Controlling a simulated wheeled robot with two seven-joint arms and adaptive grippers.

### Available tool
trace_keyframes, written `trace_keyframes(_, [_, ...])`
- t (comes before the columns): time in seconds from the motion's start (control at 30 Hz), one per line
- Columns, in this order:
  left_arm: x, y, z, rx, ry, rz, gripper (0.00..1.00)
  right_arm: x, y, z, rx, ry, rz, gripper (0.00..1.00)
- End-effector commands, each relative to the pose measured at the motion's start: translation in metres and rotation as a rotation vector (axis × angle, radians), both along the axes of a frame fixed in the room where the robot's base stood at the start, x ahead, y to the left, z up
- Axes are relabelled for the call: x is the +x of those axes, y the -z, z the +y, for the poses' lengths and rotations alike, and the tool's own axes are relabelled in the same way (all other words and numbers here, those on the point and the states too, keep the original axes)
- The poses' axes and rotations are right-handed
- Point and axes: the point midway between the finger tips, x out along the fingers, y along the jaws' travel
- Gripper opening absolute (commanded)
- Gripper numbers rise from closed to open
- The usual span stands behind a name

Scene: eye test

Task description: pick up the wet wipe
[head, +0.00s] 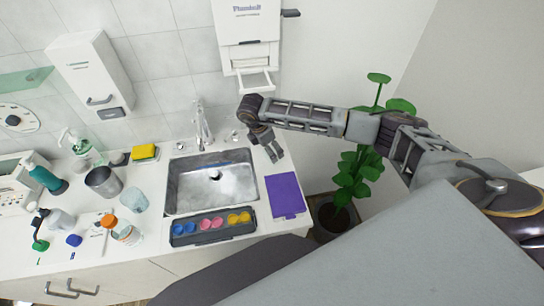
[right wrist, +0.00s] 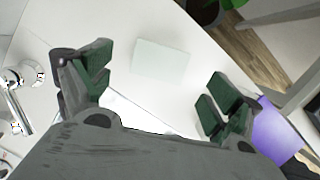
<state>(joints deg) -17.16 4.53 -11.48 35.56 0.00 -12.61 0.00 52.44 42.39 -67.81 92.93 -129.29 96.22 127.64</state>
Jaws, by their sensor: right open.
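The wet wipe appears to be the flat, pale greenish-white square (right wrist: 160,58) lying on the white counter in the right wrist view. In the head view I cannot make it out; my right gripper and the white counter hide it or blend with it. My right gripper (head: 272,148) is over the counter just right of the sink. In the right wrist view my right gripper (right wrist: 158,76) is open and empty, its dark green finger pads wide apart, with the square seen between and beyond them. My left gripper is not in view.
The sink (head: 172,202) with its tap (head: 202,128) is left of my right gripper. A purple pad (head: 285,196) lies on the counter's right end, and a tray of coloured discs (head: 177,240) in front. A plant (head: 352,178) stands past the counter edge. Bottles and cups crowd the left.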

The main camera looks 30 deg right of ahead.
Motion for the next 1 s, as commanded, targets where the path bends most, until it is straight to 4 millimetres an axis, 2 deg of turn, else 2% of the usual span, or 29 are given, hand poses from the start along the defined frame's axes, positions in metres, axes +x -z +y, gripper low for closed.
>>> trace_keyframes(0.4, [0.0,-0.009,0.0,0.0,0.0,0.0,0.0,0.001,0.037,-0.011,0.0,0.001,0.001,0.91])
trace_keyframes(0.9, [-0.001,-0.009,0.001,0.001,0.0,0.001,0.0,0.001,0.04,-0.011,0.0,0.0,0.0,0.91])
trace_keyframes(1.0, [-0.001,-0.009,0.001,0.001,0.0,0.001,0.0,0.001,0.04,-0.011,0.0,0.0,0.0,0.8])
